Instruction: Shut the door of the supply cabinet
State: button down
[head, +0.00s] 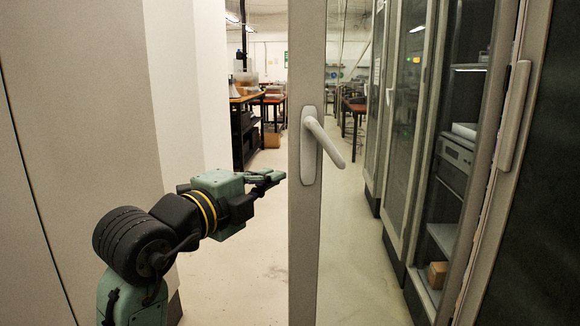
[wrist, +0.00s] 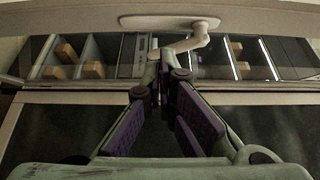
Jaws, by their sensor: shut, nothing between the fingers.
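The supply cabinet's door shows in the head view as an upright grey frame (head: 305,250) with a pale lever handle (head: 327,142). It stands open, swung out from the cabinet (head: 448,240) at the right, whose shelves hold a grey device and a small box. My gripper (head: 280,176) is shut and empty, just left of the door frame at about handle height. In the wrist view, my gripper (wrist: 163,78) points at the door frame, and the handle (wrist: 190,44) is just past the fingertips. I cannot tell whether the fingers touch the door.
A dark panel with a grey frame and its own handle (head: 514,115) stands at the far right. More tall glass-fronted cabinets (head: 408,110) line the right side of the aisle. A pale wall (head: 85,120) is at the left. The floor (head: 235,270) around the door is clear. Workbenches (head: 245,115) stand far back.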

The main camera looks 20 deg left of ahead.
jog(key=p, duration=0.3)
send_near(304, 153)
jog(key=w+d, duration=0.1)
jog(key=d, duration=0.3)
jog(key=shift+w+a+p, duration=0.25)
jog(key=shift+w+a, duration=0.45)
jog(key=shift+w, duration=0.2)
jog(key=shift+w+a+p, duration=0.2)
jog(key=shift+w+a, duration=0.55)
jog(key=shift+w, duration=0.2)
